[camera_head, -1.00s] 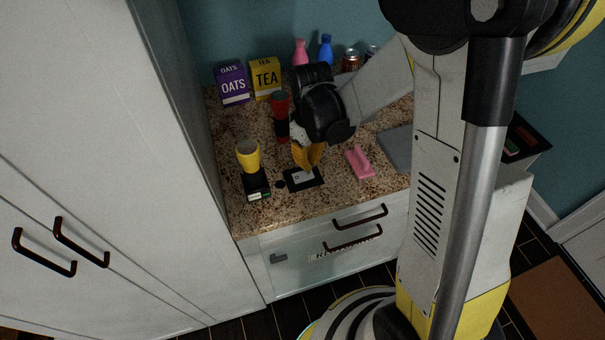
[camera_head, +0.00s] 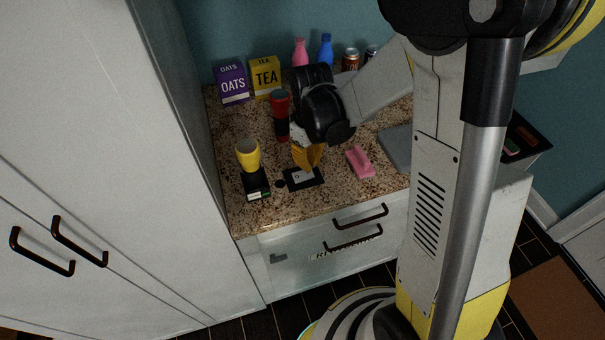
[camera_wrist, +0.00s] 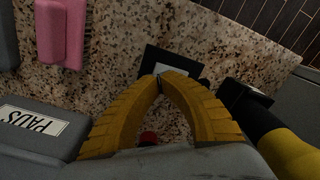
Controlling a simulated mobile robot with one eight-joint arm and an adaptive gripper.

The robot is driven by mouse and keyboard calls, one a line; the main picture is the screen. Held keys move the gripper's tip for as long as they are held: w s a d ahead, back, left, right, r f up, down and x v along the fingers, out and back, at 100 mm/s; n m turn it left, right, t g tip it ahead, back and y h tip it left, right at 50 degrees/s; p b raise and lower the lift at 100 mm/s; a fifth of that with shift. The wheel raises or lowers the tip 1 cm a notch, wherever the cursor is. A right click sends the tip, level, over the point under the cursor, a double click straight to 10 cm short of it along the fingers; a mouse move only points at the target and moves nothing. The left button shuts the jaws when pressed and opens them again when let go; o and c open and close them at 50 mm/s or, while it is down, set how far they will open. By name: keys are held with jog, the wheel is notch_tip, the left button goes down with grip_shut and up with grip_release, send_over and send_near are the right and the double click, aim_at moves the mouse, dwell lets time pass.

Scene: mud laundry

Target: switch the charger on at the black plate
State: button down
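The black plate (camera_head: 314,182) lies flat on the speckled counter, with a light patch on it. It also shows in the wrist view (camera_wrist: 152,60), partly hidden behind my fingertips. My gripper (camera_head: 306,169) points down over the plate's back edge. In the wrist view its yellow fingers (camera_wrist: 165,75) meet at the tips, with nothing held between them. I cannot tell whether the tips touch the plate. The black charger (camera_head: 257,186) stands left of the plate, with a yellow torch (camera_head: 249,157) upright in it. The charger is right of my fingers in the wrist view (camera_wrist: 246,96).
A red and black torch (camera_head: 281,117) stands behind the plate. Boxes, bottles and cans line the back. A tall white cabinet (camera_head: 110,150) closes off the left.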

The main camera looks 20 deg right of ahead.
jog(key=shift+f+b, duration=1.25)
jog(key=shift+f, duration=0.25)
dwell(0.5)
jog(key=shift+r+p, duration=2.45)
jog(key=shift+r, duration=1.1)
